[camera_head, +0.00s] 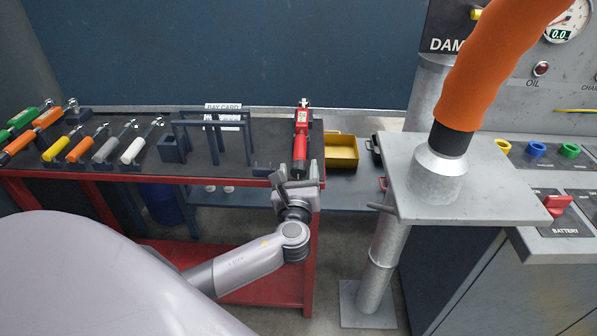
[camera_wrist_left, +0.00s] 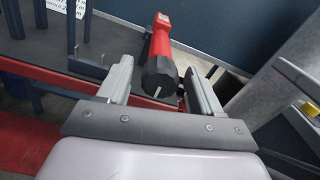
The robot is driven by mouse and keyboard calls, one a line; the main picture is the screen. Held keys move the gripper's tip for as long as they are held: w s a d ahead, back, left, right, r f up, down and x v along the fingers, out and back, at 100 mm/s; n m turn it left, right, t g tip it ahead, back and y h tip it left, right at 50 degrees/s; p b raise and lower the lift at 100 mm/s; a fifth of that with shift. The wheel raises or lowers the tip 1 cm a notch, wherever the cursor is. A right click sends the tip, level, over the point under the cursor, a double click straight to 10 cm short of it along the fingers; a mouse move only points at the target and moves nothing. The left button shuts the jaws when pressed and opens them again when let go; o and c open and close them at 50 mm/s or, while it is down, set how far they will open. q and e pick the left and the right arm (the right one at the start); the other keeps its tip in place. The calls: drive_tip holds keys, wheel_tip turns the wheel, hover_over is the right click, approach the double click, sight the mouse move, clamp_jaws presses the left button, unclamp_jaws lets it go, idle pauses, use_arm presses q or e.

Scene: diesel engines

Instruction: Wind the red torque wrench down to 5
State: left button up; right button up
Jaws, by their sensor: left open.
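The red torque wrench (camera_head: 301,142) lies near the right end of the red-framed bench, its handle toward me and its silver head pointing away. In the left wrist view the wrench (camera_wrist_left: 160,45) shows its red body and dark handle end, between and just beyond the fingers. My left gripper (camera_head: 298,178) is at the bench's front edge at the handle end. It is open, with one finger on each side of the handle end in the wrist view (camera_wrist_left: 160,80), and not closed on it. The scale reading is too small to read. My right gripper is not in view.
Several other wrenches (camera_head: 82,149) lie on the left of the bench (camera_head: 230,170). A dark blue rack (camera_head: 212,130) stands left of the red wrench. A yellow tray (camera_head: 341,152) sits to its right. A metal post with a plate (camera_head: 470,195) and orange hose (camera_head: 490,60) stands close on the right.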

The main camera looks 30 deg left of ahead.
use_arm(q)
drive_tip(key=c, duration=1.1)
drive_tip(key=shift+o, duration=0.2)
drive_tip(key=shift+f, duration=0.1)
